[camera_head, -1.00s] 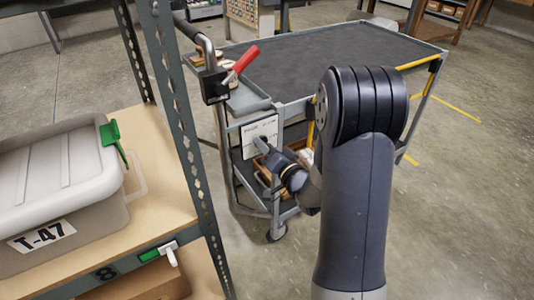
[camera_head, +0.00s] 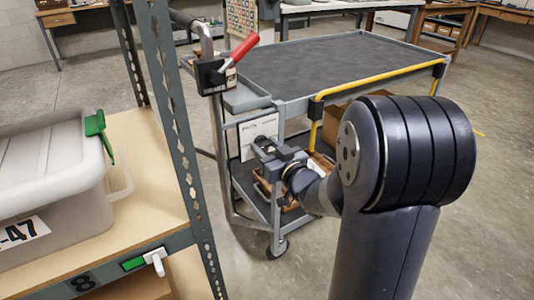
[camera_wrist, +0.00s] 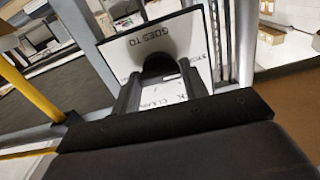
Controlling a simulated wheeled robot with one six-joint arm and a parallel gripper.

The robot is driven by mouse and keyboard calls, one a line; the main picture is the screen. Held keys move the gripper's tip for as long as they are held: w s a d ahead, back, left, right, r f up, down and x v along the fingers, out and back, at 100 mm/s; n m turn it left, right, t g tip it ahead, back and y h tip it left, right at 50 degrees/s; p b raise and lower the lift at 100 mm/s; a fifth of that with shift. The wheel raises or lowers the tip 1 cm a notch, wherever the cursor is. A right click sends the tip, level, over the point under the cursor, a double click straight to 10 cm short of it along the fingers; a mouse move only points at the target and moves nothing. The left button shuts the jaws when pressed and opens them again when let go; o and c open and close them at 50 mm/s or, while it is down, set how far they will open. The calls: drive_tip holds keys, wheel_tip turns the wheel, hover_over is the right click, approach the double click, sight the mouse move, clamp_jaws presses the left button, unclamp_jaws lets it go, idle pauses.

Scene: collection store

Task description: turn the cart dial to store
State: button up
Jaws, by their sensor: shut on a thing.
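The cart (camera_head: 330,55) is grey with a dark top. A white label plate (camera_head: 262,127) hangs on its near end, and the dial is mostly hidden there by my gripper (camera_head: 268,152). In the wrist view the plate (camera_wrist: 175,40) is tilted, with "GOES TO" at the top and partly covered words below and at the right. The dark rounded dial (camera_wrist: 158,64) sits between the two fingers of my gripper (camera_wrist: 160,84), which are shut on it. I cannot tell which word the dial points at.
A red-handled lever (camera_head: 240,50) stands on the cart's corner above the plate. A yellow rail (camera_head: 380,77) runs along the cart's side. A shelf post (camera_head: 172,110) and a lidded grey bin (camera_head: 45,190) stand close on the left. Open floor lies right of the cart.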

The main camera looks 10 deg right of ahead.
drive_tip(key=shift+n, duration=0.3)
drive_tip(key=o, duration=1)
drive_tip(key=p+v, duration=0.1)
drive_tip(key=v, duration=0.9)
drive_tip(key=shift+s+d+p, duration=0.1)
drive_tip(key=shift+s+p, duration=0.25)
drive_tip(key=shift+s, duration=0.05)
